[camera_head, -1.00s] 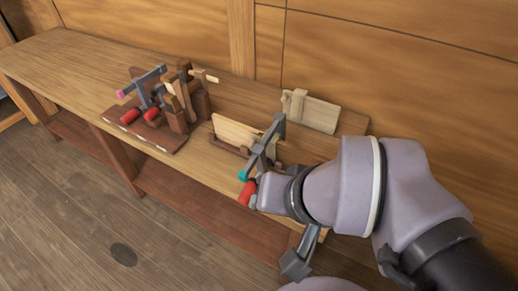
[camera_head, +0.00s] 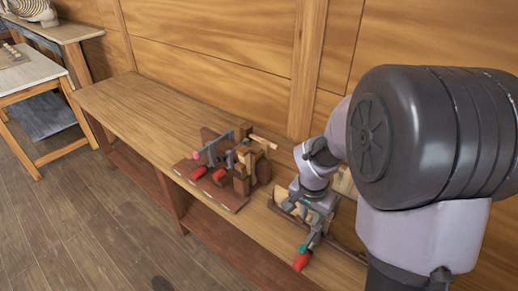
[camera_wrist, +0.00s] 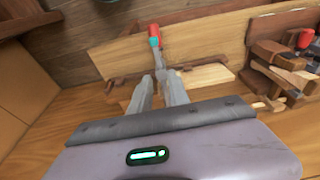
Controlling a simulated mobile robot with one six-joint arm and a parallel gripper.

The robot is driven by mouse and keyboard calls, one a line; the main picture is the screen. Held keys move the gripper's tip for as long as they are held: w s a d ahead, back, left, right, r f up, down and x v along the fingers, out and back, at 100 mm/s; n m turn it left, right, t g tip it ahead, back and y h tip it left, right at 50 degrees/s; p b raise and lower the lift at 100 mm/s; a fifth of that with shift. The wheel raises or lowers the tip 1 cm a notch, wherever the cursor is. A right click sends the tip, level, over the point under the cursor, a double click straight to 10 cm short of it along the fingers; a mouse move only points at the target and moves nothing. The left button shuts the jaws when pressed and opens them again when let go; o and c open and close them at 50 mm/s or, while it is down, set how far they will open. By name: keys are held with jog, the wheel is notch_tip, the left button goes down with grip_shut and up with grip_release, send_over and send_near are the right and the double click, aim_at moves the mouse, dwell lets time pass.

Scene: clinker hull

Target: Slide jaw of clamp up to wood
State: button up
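The clamp (camera_head: 304,250) has a red handle, a teal collar and a grey metal bar. It is at the bench's front edge, below my gripper (camera_head: 316,212). In the wrist view the clamp (camera_wrist: 154,40) points away from my gripper (camera_wrist: 155,77), and its bar meets the fingertip area. The two fingers have a narrow gap between them; whether they touch the bar is unclear. A pale wood board (camera_wrist: 208,76) lies beside the fingers. The sliding jaw and its contact with the wood are hidden by my gripper.
A dark wooden rack (camera_head: 240,178) with other clamps stands left of my gripper on the long bench (camera_head: 130,98). It shows at the right of the wrist view (camera_wrist: 280,58). A panelled wall is behind the bench. The bench's left end is clear.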

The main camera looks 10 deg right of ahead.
aim_at(310, 237)
jog(key=d+f+b, duration=0.1)
jog(key=f+b, duration=0.2)
jog(key=f, duration=0.1)
jog(key=w+d+f+b, duration=0.1)
jog(key=f+b, duration=0.3)
jog(key=f, duration=0.1)
jog(key=f+b, duration=0.4)
jog(key=f, duration=0.1)
jog(key=shift+w+d+f, duration=0.2)
jog(key=shift+w+d, duration=0.1)
jog(key=shift+d, duration=0.1)
jog(key=shift+c, duration=0.4)
jog(key=shift+s+a+b, duration=0.7)
jog(key=shift+a, duration=0.25)
jog(key=shift+d, duration=0.1)
jog(key=shift+w+d, duration=0.35)
jog(key=shift+d, duration=0.05)
jog(key=shift+w+d, duration=0.25)
jog(key=shift+d, duration=0.1)
